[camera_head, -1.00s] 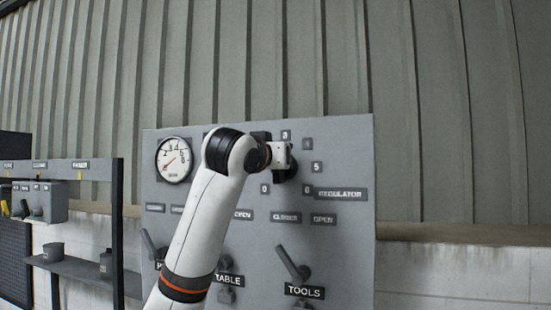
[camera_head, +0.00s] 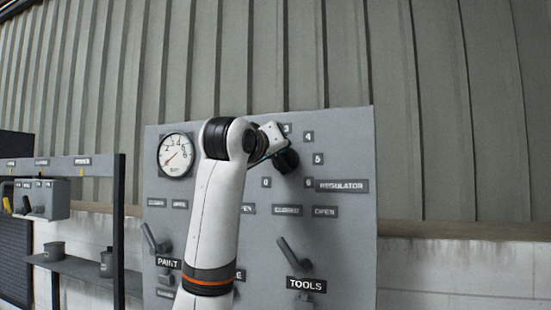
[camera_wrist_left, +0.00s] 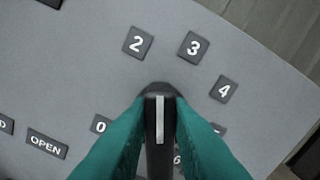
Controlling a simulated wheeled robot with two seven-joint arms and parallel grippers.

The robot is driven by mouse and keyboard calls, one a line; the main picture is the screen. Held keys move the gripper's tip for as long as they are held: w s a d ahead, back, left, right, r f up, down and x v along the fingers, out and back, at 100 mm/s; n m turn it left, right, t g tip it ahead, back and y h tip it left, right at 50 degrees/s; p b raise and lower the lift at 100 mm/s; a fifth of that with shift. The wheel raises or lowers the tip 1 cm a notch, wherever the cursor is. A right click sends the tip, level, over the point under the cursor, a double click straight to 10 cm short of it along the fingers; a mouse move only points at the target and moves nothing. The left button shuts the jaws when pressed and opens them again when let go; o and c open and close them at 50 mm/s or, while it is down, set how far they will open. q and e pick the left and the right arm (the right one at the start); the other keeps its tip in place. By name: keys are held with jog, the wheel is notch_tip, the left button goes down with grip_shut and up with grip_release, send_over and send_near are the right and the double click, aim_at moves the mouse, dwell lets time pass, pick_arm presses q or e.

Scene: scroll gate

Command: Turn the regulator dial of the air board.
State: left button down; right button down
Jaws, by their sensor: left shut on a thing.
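The air board (camera_head: 345,150) is a grey upright panel. Its regulator dial (camera_head: 288,161) is a dark knob left of the REGULATOR label (camera_head: 341,186), with number tags around it. My left gripper (camera_head: 278,152) is shut on the dial, its body tilted. In the left wrist view, the teal fingers (camera_wrist_left: 160,135) hold both sides of the dial's black grip (camera_wrist_left: 160,100). The white line on the grip (camera_wrist_left: 160,120) aims up between the 2 tag (camera_wrist_left: 137,42) and the 3 tag (camera_wrist_left: 194,46). The fingers hide some tags. My right gripper is not in view.
A round pressure gauge (camera_head: 175,156) is at the board's upper left. Below the dial are a TOOLS lever (camera_head: 294,252) and a PAINT lever (camera_head: 154,240). My left arm covers the board's middle. A shelf rack (camera_head: 75,270) stands at left. Corrugated wall is behind.

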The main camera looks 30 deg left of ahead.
pick_arm(q)
jog(key=shift+s+a+n+b, duration=0.15)
jog(key=shift+n+b, duration=0.5)
jog(key=shift+n, duration=0.95)
jog(key=shift+a, duration=0.1)
jog(key=c, duration=1.3)
grip_release()
jog(key=shift+s+f, duration=0.1)
jog(key=b+v, duration=0.7)
jog(key=v, duration=0.5)
